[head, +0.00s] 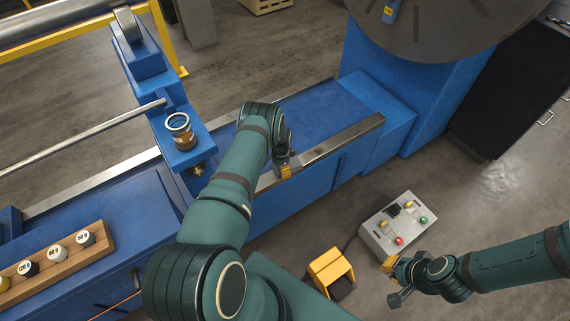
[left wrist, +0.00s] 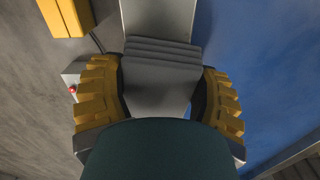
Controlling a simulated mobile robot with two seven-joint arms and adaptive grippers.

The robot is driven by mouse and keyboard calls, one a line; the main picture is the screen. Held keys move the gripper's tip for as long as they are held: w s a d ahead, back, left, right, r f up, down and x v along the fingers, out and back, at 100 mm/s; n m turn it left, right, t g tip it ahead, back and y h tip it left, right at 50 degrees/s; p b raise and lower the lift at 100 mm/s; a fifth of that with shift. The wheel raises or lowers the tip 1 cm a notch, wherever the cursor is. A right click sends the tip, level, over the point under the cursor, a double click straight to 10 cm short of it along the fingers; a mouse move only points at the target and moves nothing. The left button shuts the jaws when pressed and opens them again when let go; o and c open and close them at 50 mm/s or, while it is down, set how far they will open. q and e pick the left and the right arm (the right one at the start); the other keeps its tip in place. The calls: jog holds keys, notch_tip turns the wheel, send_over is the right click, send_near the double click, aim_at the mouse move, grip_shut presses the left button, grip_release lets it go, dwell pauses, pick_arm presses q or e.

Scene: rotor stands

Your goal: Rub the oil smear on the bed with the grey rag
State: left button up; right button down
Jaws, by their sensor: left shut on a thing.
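My left gripper (head: 285,166) is over the front metal rail of the blue bed (head: 318,112). In the left wrist view this gripper (left wrist: 160,95) is shut on the grey rag (left wrist: 162,62), which looks folded in layers between its yellow fingers. The rag lies over or just above the grey rail (left wrist: 160,15); I cannot tell whether it touches. In the head view my arm hides the rag. I cannot make out an oil smear. My right gripper (head: 394,281) is open and empty, off the bed above the floor.
A control box (head: 398,224) with buttons and a yellow box-like thing (head: 330,269) stand before the bed. A brass-coloured cup (head: 181,131) stands on the blue rest left of my arm. A wooden rack (head: 60,264) holds several bottles. A large disc rises at the back right.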

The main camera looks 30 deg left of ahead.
aim_at(271, 176)
pick_arm(q)
jog(key=shift+s+a, duration=0.3)
jog(key=shift+s, duration=0.5)
jog(key=shift+s+p, duration=0.1)
jog(key=shift+p, duration=0.2)
jog(key=shift+s+a+r+p, duration=0.1)
jog(key=shift+s+a+p, duration=0.2)
jog(key=shift+s, duration=0.35)
jog(key=shift+s+a+p, duration=0.2)
jog(key=shift+s+a, duration=0.15)
jog(key=shift+s, duration=0.3)
jog(key=shift+r+p, duration=1.85)
jog(key=shift+r, duration=1.2)
